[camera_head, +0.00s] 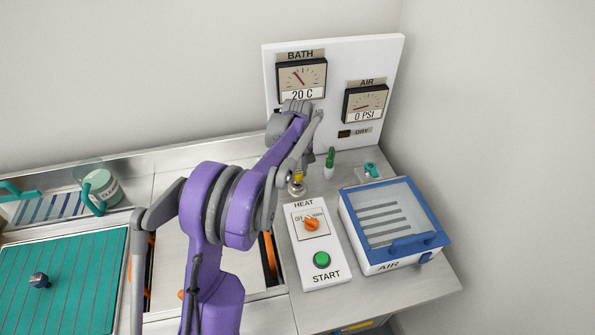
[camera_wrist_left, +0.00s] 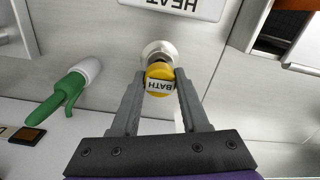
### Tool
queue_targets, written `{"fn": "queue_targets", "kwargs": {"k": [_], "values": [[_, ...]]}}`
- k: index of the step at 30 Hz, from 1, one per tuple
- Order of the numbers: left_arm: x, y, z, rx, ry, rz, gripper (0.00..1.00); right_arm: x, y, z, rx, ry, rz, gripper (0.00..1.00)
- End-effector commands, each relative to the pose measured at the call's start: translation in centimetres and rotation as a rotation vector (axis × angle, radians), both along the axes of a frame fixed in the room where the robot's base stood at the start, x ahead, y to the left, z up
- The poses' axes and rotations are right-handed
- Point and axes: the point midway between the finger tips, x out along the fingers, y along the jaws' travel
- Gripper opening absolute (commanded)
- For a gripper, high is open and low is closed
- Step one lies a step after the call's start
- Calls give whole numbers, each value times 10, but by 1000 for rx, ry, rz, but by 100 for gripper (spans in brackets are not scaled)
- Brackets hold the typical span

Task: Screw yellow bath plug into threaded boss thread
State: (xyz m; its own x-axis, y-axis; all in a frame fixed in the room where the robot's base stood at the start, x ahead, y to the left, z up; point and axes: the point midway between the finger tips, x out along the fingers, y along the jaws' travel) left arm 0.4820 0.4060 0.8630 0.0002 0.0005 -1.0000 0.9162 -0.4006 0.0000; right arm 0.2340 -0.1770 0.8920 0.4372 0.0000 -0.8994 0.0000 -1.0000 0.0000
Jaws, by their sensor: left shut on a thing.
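The yellow bath plug (camera_wrist_left: 159,72), with a white "BATH" label on its side, is between the fingertips of my left gripper (camera_wrist_left: 159,88) in the left wrist view. My left gripper is shut on it. The plug sits at the mouth of the round metal threaded boss (camera_wrist_left: 158,49) on the steel counter. I cannot tell how deep its thread sits. In the head view the yellow plug (camera_head: 297,177) shows small above the boss (camera_head: 297,189), partly hidden by my purple left arm. My right gripper is not in view.
The HEAT/START panel (camera_head: 316,243) lies just in front of the boss. A green-handled valve (camera_head: 329,163) stands close behind to the right, also in the wrist view (camera_wrist_left: 70,92). The blue-framed AIR box (camera_head: 394,224) is to the right. The gauge board (camera_head: 333,84) stands behind.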

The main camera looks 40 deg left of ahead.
Motion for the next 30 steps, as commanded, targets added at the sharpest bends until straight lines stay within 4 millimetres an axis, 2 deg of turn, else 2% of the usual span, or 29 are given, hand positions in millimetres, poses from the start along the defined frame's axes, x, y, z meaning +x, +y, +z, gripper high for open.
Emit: {"fn": "queue_targets", "kwargs": {"k": [24,25,30], "values": [[0,0,-21,0,0,0,0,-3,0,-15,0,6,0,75],[0,0,-22,0,0,0,47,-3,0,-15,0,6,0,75],[0,0,-20,0,0,0,77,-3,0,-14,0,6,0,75]]}}
